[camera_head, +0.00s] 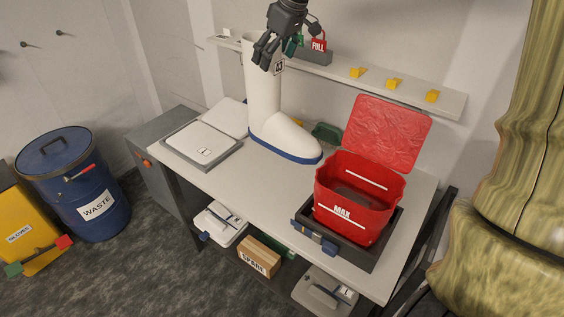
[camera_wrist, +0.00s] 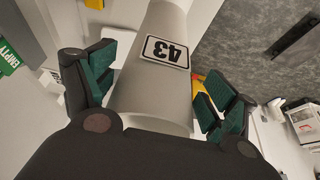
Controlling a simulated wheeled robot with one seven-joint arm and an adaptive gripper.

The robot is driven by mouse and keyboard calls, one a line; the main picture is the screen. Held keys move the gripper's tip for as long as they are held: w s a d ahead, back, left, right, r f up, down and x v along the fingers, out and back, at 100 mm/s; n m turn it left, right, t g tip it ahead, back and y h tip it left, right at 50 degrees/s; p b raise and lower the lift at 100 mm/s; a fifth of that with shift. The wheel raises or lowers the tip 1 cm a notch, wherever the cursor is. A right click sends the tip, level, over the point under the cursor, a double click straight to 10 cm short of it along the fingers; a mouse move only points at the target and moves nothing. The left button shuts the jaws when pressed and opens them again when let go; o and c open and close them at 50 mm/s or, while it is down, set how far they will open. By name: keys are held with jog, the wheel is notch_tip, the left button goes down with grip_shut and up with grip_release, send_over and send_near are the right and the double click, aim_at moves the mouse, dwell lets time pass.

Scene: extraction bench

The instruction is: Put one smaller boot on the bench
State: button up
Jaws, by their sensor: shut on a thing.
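A tall white boot (camera_head: 264,95) with a blue sole and a "43" label is upright at the bench's back left, toe toward the lower right. My gripper (camera_head: 277,48) is at the top of its shaft. In the wrist view, the gripper fingers (camera_wrist: 158,92) are on both sides of the boot shaft (camera_wrist: 150,105), shut on it. The sole is at or just above the bench (camera_head: 258,172); I cannot tell whether it touches. No second boot is in view.
A red "MAX" bin (camera_head: 350,190) with raised lid stands in a dark tray on the bench's right. A white-topped scale (camera_head: 202,142) is left. A shelf (camera_head: 450,103) with yellow pieces runs behind. A blue waste drum (camera_head: 75,185) stands on the floor.

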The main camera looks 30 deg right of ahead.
jog(key=b, duration=0.2)
send_over(274, 107)
jog(key=w+d, duration=0.2)
jog(key=w, duration=0.1)
notch_tip(274, 107, down, 6)
jog(key=shift+a+r, duration=0.1)
jog(key=shift+s+f, duration=0.2)
jog(key=shift+f, duration=0.05)
jog(key=shift+w+f+p, duration=0.15)
jog(key=shift+f+p, duration=0.8)
jog(key=shift+f, duration=1.7)
jog(key=shift+w+f+p, duration=0.1)
jog(key=shift+f+p, duration=0.85)
jog(key=shift+f, duration=1.7)
jog(key=shift+s, duration=0.1)
jog(key=o, duration=1.9)
jog(key=shift+r, duration=0.15)
